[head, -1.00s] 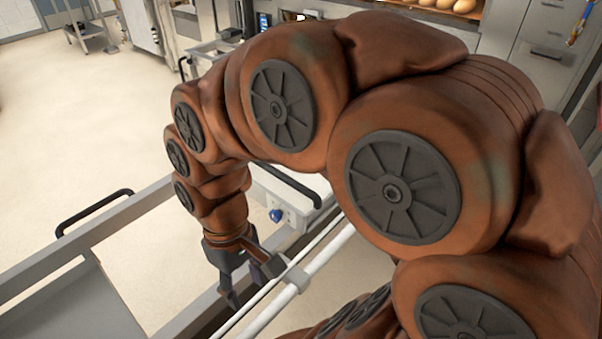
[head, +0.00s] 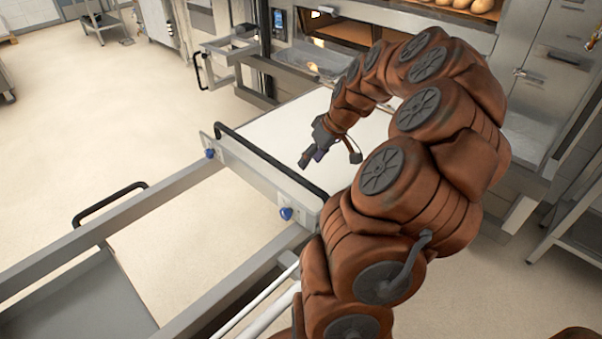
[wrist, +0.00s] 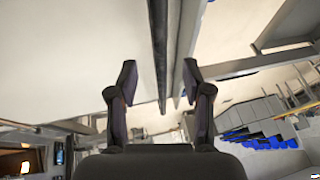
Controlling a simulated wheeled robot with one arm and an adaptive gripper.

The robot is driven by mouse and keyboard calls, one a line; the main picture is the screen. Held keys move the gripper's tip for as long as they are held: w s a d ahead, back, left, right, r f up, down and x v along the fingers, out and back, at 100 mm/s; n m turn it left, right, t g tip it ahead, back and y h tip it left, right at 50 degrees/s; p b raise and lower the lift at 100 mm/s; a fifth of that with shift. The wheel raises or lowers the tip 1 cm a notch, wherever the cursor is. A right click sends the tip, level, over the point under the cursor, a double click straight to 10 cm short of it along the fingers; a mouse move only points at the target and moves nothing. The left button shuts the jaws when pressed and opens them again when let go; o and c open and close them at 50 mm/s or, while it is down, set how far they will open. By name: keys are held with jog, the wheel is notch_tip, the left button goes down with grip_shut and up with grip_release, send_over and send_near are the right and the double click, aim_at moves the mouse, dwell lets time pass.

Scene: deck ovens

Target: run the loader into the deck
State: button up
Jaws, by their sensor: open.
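The loader (head: 262,183) has a pale belt (head: 290,128), a metal end panel with blue knobs, and a long black handle bar (head: 262,158) along its near end. Its far end lies toward the oven deck (head: 343,62), whose front shows an open, lit slot. My gripper (head: 329,160) is open and empty, over the belt side of the handle bar. In the wrist view, my gripper (wrist: 160,85) has its two fingers apart, and a dark bar (wrist: 159,50) runs through the gap between them. Whether the bar is within finger depth is hard to tell.
Metal rails (head: 150,215) with a second black handle (head: 108,203) stand at the lower left, beside a grey tray (head: 85,300). Loaves (head: 470,8) lie on a shelf above. A metal rack (head: 580,210) stands at the right. The floor at left is open.

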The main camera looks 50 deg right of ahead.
aim_at(300, 176)
jog(key=shift+p+x, duration=0.4)
jog(key=shift+x, duration=3.45)
grip_shut()
